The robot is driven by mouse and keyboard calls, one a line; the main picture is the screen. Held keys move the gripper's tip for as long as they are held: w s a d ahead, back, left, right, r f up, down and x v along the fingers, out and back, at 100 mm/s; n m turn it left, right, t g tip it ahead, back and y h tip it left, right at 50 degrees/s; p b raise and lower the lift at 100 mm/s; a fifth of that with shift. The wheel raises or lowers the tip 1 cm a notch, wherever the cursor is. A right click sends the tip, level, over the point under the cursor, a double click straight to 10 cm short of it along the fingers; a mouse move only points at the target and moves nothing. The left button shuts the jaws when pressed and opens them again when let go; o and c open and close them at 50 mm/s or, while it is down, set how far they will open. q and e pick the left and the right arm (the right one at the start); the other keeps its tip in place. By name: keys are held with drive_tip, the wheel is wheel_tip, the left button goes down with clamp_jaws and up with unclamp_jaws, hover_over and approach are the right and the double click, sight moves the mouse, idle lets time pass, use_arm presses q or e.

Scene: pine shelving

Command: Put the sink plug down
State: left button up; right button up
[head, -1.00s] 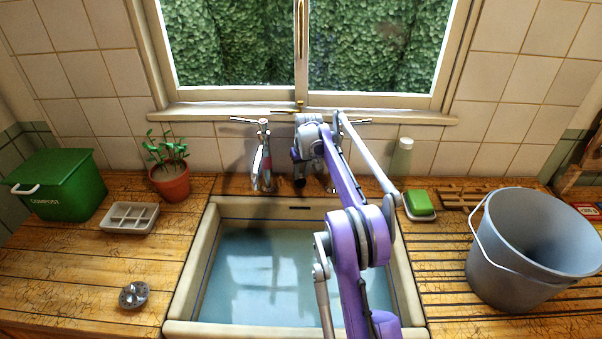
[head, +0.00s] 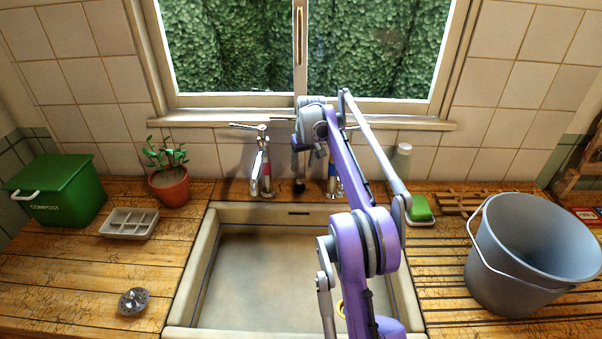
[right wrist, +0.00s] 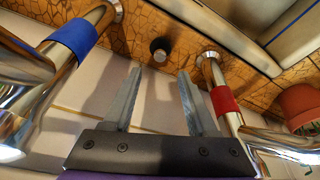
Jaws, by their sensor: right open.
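The sink plug (head: 299,186), small and dark with a paler knob end, stands on the wooden ledge behind the sink, between the two taps. It also shows in the right wrist view (right wrist: 160,50), just beyond the fingertips and touching neither. My right gripper (head: 307,152) is above the plug, partly hidden by its own arm. In the right wrist view its two grey fingers (right wrist: 156,76) are apart with nothing between them. The sink (head: 255,270) holds no water. My left gripper is not in view.
The red-collared tap (head: 265,170) and blue-collared tap (head: 333,182) flank the plug closely. A green soap (head: 420,209) and bucket (head: 535,255) stand right.

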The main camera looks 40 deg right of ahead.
drive_tip(key=shift+v, duration=1.95)
